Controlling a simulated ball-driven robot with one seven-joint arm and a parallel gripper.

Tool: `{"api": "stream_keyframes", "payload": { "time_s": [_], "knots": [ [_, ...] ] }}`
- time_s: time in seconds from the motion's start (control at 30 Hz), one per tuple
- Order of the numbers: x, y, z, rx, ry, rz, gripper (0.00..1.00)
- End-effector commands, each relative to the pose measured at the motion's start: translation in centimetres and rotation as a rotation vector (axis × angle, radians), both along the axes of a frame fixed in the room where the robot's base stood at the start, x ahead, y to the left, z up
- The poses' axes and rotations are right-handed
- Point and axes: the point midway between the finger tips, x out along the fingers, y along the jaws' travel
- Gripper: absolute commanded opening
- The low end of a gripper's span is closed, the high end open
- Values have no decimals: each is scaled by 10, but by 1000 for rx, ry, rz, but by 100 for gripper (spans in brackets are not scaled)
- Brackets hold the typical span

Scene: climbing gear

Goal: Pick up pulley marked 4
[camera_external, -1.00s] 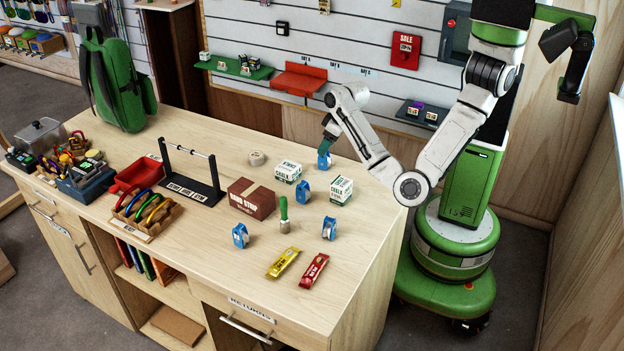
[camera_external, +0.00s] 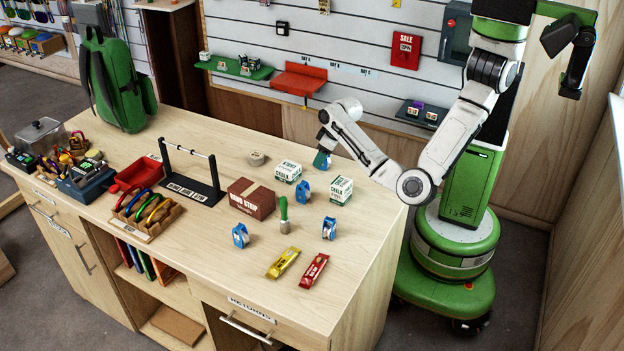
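Several blue pulleys stand on the wooden counter (camera_external: 215,275). One pulley (camera_external: 327,163) is at the far edge near the arm, mostly hidden by my gripper (camera_external: 320,160). Another pulley (camera_external: 303,191) stands between two chalk boxes. A third pulley (camera_external: 329,230) is at the front right, and another pulley (camera_external: 240,236) is at the front left. Numbers on the pulleys are too small to read. My gripper points down at the far pulley, right up against or around it. Whether its fingers are open or shut on it is not visible.
Chalk boxes (camera_external: 341,190) (camera_external: 288,171) stand close to the gripper.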

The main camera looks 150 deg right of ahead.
Motion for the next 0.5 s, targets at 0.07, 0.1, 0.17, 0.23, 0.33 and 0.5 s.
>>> {"api": "stream_keyframes", "payload": {
  "time_s": [0.07,0.1,0.17,0.23,0.33,0.5],
  "knots": [
    [0,0,0,0,0,0,41],
    [0,0,0,0,0,0,37],
    [0,0,0,0,0,0,31],
    [0,0,0,0,0,0,24],
    [0,0,0,0,0,0,15],
    [0,0,0,-1,0,0,5]
  ]
}}
